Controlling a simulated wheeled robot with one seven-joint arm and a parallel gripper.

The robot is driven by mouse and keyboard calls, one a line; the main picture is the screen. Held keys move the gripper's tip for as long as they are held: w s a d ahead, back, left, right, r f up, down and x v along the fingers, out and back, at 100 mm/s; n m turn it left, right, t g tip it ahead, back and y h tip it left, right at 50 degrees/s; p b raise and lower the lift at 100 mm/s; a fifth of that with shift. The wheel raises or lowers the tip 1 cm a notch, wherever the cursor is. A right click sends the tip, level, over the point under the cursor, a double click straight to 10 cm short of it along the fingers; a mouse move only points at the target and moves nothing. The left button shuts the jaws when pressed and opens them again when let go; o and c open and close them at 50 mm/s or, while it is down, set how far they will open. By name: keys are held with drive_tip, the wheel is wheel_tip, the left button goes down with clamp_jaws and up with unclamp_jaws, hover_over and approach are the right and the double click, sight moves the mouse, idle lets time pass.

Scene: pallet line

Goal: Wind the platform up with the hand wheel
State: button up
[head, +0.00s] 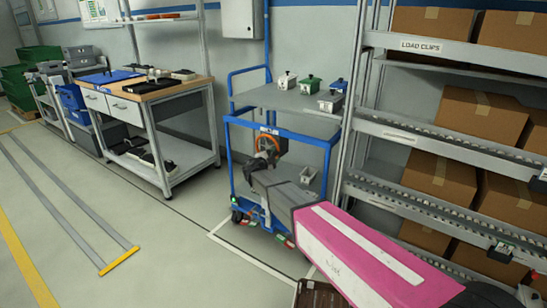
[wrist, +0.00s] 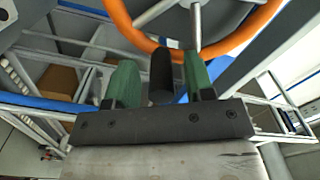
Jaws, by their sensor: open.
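The hand wheel (head: 268,137) has an orange rim and sits on the front of a blue cart, below its top. In the wrist view the orange rim (wrist: 122,20) and grey spokes fill the top. A dark handle (wrist: 161,70) stands out from the wheel. My gripper (wrist: 160,78) is open, with its green fingers on either side of the handle; whether they touch it I cannot tell. In the head view my gripper (head: 264,160) is at the wheel, partly hidden by my arm. The grey platform (head: 262,98) is the cart's top and carries several small lidded containers.
A roller rack (head: 440,140) with cardboard boxes stands close on the right. A workbench (head: 150,88) with drawers stands to the left. A grey wall cabinet (head: 242,18) hangs behind the cart. The floor (head: 130,215) at the front left is mostly clear, with flat rails along it.

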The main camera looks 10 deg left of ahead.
drive_tip(key=v, duration=1)
drive_tip(key=shift+s, duration=0.35)
drive_tip(key=shift+a, duration=0.1)
drive_tip(key=shift+c, duration=0.4)
